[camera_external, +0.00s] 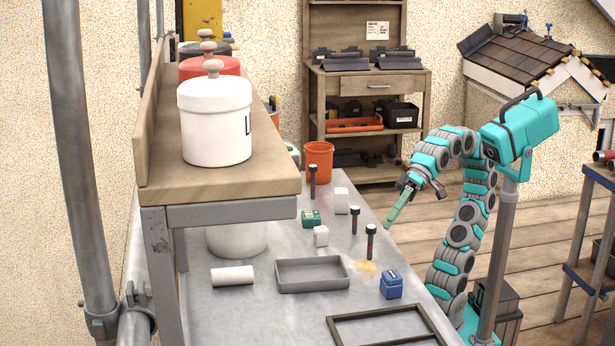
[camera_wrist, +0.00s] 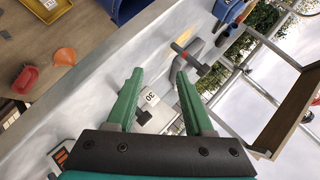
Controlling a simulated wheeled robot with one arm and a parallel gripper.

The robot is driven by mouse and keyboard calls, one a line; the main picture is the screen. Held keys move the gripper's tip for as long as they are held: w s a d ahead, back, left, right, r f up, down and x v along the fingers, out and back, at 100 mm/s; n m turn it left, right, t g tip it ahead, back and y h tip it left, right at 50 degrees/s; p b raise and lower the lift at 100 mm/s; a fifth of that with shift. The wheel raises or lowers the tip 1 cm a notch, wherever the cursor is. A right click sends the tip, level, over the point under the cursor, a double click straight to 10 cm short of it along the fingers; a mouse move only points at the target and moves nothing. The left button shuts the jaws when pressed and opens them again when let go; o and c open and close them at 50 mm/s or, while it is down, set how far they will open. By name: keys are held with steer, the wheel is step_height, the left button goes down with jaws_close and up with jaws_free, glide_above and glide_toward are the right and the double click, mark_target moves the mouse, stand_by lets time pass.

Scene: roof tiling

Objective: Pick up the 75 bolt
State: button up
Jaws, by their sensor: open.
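Three dark upright bolts with black heads stand on the grey bench in the external view: a far one (camera_external: 313,182), a middle one (camera_external: 355,221) and a near one (camera_external: 370,243) beside a yellowish patch. I cannot read a 75 on any of them. My gripper (camera_external: 388,225) hangs over the bench's right edge, to the right of the middle and near bolts, its green fingers pointing down-left. In the wrist view the gripper (camera_wrist: 158,76) is open and empty. A bolt (camera_wrist: 194,60) shows beyond the right fingertip. A white block (camera_wrist: 150,97) with a number shows between the fingers.
A grey tray (camera_external: 312,275), a blue block (camera_external: 391,285), a green block (camera_external: 311,218), white blocks, a white roll (camera_external: 232,276) and a dark frame (camera_external: 345,320) lie on the bench. An orange bucket (camera_external: 318,160) stands at the back. A wooden shelf (camera_external: 225,200) overhangs the left side.

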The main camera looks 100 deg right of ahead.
mark_target(372, 236)
steer(key=w+a+n, duration=0.1)
steer(key=n, duration=0.1)
steer(key=w+a+n+t, duration=0.1)
steer(key=w+a+n+h, duration=0.1)
steer(key=n, duration=0.1)
steer(key=shift+w+r+n+t, duration=0.15)
steer(key=shift+w+n+t, duration=0.15)
steer(key=shift+w, duration=0.1)
steer(key=a+n, duration=0.2)
steer(key=n, duration=0.1)
steer(key=w+a+r+n+t, duration=0.1)
steer(key=a+n, duration=0.1)
steer(key=shift+w+a, duration=0.25)
steer(key=shift+r+x, duration=0.15)
steer(key=shift+x, duration=1.7)
steer(key=shift+r+x, duration=0.2)
steer(key=shift+x, duration=1.65)
steer(key=shift+w+a, duration=0.1)
steer(key=shift+c, duration=0.4)
jaws_close()
